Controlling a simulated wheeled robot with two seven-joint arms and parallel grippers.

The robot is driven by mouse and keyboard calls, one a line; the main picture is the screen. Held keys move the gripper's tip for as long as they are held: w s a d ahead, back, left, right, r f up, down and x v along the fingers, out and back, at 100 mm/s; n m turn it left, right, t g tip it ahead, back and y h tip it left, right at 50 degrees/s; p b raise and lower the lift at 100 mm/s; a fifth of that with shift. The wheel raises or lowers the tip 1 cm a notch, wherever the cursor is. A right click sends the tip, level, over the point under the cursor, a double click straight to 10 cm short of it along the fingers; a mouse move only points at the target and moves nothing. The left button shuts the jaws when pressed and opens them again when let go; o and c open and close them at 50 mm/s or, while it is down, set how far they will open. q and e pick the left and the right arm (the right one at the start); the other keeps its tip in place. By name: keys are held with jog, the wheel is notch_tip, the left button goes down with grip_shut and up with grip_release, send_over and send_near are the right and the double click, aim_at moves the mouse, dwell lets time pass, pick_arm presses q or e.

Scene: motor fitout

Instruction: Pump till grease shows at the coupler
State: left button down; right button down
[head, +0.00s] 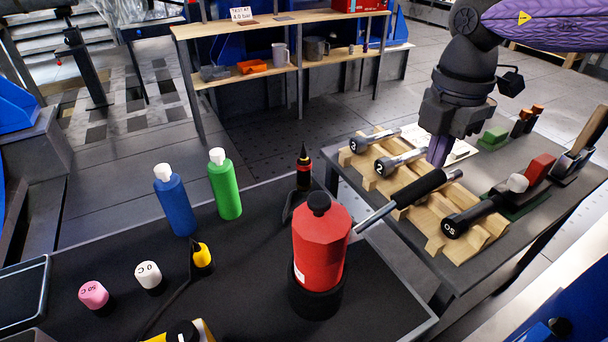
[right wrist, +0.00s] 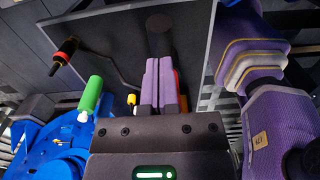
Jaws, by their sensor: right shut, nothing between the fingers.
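The red grease pump (head: 321,240) stands upright in a black round base on the dark bench. Its lever (head: 415,189), a metal rod with a black grip, slants up to the right over the wooden rack. The coupler (head: 304,168), black with red and yellow rings and a pointed tip, stands upright behind the pump. I see no grease on it. My right gripper (head: 437,162) is shut and empty, fingers down, above and behind the lever grip, apart from it. Its purple fingers (right wrist: 160,82) fill the middle of the right wrist view. My left gripper is not in view.
A wooden rack (head: 470,238) with several numbered tools sits on the right table. Blue (head: 174,203) and green (head: 225,187) bottles, pink (head: 94,294) and white (head: 149,275) caps, and a yellow-tipped piece (head: 202,256) stand left of the pump.

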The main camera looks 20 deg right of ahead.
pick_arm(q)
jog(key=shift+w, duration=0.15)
